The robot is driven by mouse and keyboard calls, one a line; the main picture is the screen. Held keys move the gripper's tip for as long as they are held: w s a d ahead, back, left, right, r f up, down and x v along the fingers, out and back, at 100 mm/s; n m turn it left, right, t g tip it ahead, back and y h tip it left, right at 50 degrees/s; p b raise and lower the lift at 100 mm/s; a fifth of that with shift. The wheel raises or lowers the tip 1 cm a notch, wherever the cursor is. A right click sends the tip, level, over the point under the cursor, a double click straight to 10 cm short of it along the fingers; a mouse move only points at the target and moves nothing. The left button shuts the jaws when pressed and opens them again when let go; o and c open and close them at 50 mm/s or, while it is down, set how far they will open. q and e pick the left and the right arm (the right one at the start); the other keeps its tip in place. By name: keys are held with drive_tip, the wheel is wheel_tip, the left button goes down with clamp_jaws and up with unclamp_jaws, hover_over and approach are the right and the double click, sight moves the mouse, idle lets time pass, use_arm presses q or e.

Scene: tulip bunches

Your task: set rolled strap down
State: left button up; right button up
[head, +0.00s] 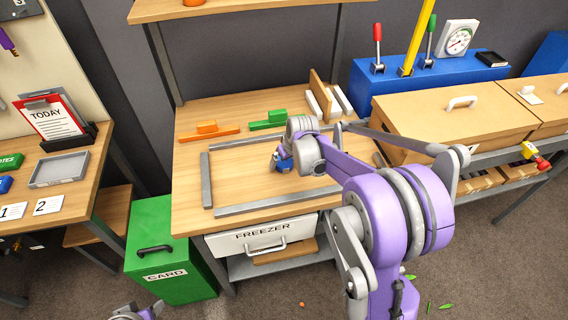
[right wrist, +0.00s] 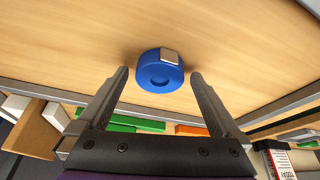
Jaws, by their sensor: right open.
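The rolled strap (right wrist: 160,76) is a blue roll with a pale square patch on top. It rests on the wooden bench top, inside the frame of grey bars. In the head view the strap (head: 284,165) is partly hidden by my right arm. My right gripper (right wrist: 158,73) is open, its two fingertips on either side of the strap with a gap at each side. In the head view the right gripper (head: 283,153) is mostly covered by its own wrist. My left gripper's jaws are not seen.
Grey bars (head: 278,201) border the bench's work area. Orange (head: 208,132) and green blocks (head: 268,121) lie behind it. Cardboard boxes (head: 450,110) stand to the right, a green card bin (head: 170,245) at lower left. Bare bench top (head: 235,178) lies left of the strap.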

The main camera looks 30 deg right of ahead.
drive_tip(key=c, duration=1.4)
